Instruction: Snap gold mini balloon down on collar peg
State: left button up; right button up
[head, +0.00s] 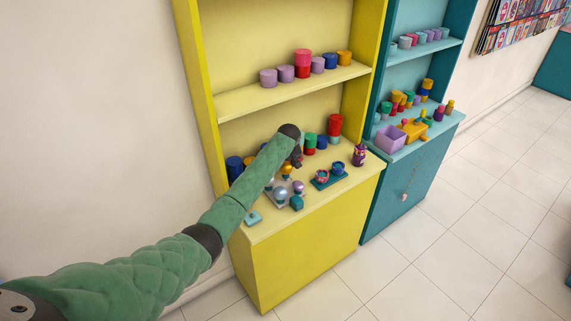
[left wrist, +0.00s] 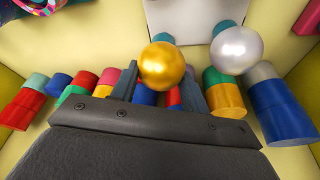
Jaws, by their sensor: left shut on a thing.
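My left gripper (head: 296,158) is over the yellow unit's counter, pointing down. In the left wrist view its fingers (left wrist: 162,88) are shut on the shiny gold mini balloon (left wrist: 162,66), which shows past the fingertips. A small teal piece (left wrist: 163,38) shows just beyond the gold balloon; I cannot tell whether the two touch. A silver balloon (left wrist: 235,50) is beside it, apart, with another teal piece (left wrist: 223,27) behind. A pale panel (left wrist: 190,14) lies past them. The collar peg cannot be made out clearly. My right gripper is not in view.
Colored cylinders stand along the back of the yellow counter (head: 345,184), including a red stack (head: 335,125). A dark teal tray (head: 328,179) with small cups and an owl-like figure (head: 359,155) stand to the right. A shelf (head: 290,91) hangs above.

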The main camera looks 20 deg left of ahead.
pick_arm(q)
jog(key=shift+f, duration=0.5)
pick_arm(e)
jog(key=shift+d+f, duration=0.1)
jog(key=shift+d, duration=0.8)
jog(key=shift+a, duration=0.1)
